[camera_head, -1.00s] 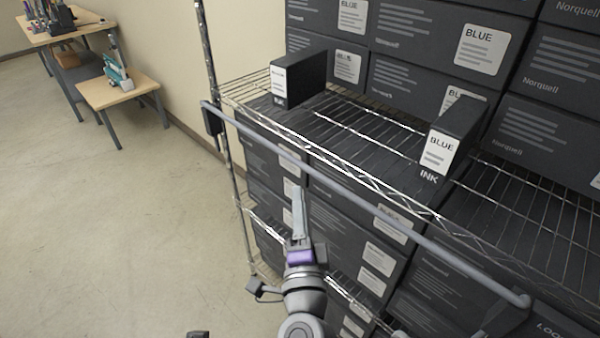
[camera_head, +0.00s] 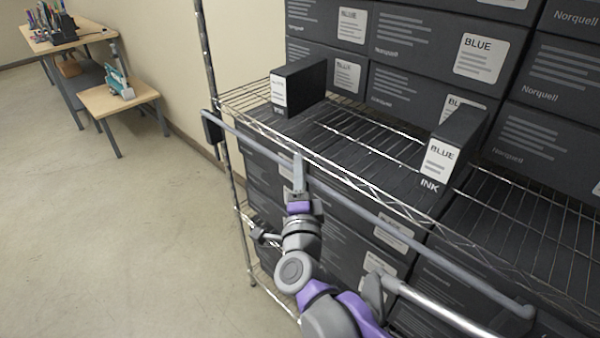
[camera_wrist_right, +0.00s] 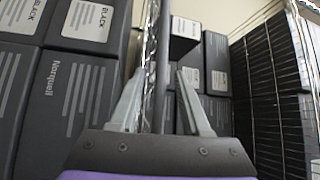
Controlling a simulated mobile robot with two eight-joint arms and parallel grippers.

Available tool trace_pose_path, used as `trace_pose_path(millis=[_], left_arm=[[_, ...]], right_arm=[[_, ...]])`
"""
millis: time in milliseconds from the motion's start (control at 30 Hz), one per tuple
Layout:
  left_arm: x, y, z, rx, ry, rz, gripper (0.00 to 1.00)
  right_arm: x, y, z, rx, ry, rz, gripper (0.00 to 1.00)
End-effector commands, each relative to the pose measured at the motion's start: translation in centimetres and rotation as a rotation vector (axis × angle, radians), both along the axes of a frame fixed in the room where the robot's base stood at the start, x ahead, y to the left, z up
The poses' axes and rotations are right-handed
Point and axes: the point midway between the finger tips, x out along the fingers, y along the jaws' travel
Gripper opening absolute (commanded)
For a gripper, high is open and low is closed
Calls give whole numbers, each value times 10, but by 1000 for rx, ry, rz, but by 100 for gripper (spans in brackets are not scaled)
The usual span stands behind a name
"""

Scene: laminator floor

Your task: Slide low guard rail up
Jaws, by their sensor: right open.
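The guard rail (camera_head: 400,228) is a thin grey-blue bar that runs slantwise along the front of the wire shelf, with a dark bracket (camera_head: 212,127) at its left end. My right gripper (camera_head: 299,170) is at the rail, left of its middle, with fingers pointing up. In the right wrist view, the open fingers (camera_wrist_right: 161,88) stand on either side of the rail (camera_wrist_right: 163,60), which passes between them. A gap shows between fingers and rail, so it is not gripped. My left gripper is not in view.
The wire shelf (camera_head: 350,165) holds two dark ink boxes, one at left (camera_head: 298,87) and one at right (camera_head: 453,145). Stacked dark cartons (camera_head: 425,45) stand behind, others below. A chrome tube (camera_head: 440,305) shows at lower right. The floor (camera_head: 110,230) at left is clear.

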Motion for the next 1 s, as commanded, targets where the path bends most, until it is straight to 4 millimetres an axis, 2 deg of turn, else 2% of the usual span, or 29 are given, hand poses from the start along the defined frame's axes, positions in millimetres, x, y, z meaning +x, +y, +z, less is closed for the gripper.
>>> trace_pose_path(millis=[133,167,400,1000], left_arm=[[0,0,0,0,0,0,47],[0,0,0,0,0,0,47],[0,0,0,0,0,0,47],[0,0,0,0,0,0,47]], right_arm=[[0,0,0,0,0,0,47],[0,0,0,0,0,0,44],[0,0,0,-1,0,0,0],[0,0,0,-1,0,0,0]])
